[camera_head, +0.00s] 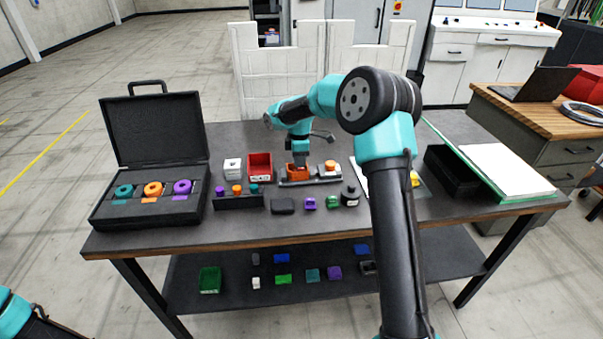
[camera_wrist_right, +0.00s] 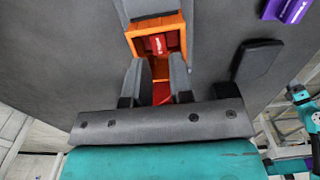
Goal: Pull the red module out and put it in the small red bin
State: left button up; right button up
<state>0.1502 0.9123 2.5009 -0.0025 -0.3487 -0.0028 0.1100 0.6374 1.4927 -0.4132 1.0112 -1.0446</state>
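The red module (camera_wrist_right: 157,44) sits inside an open-topped orange housing (camera_wrist_right: 131,40) in the right wrist view. In the head view the orange housing (camera_head: 297,173) stands on a grey fixture near the table's middle. My right gripper (camera_head: 300,160) is above the housing, pointing down; the module is hidden there. In the right wrist view the gripper's fingers (camera_wrist_right: 157,68) are apart, with the module just beyond their tips. A red patch shows between them, possibly the bin beyond. The small red bin (camera_head: 260,166) stands left of the fixture. My left gripper is out of view.
A white box (camera_head: 232,168) stands left of the bin. An open black case (camera_head: 150,209) is at the left. A rack (camera_head: 238,202), a black block (camera_head: 283,206) and purple (camera_head: 310,203) and green pieces lie in front. A black tray (camera_head: 451,176) is at right.

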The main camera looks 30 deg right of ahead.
jog(key=shift+f, duration=1.65)
dwell(0.6)
jog(key=shift+r, duration=0.15)
dwell(0.6)
jog(key=shift+c, duration=0.5)
grip_shut()
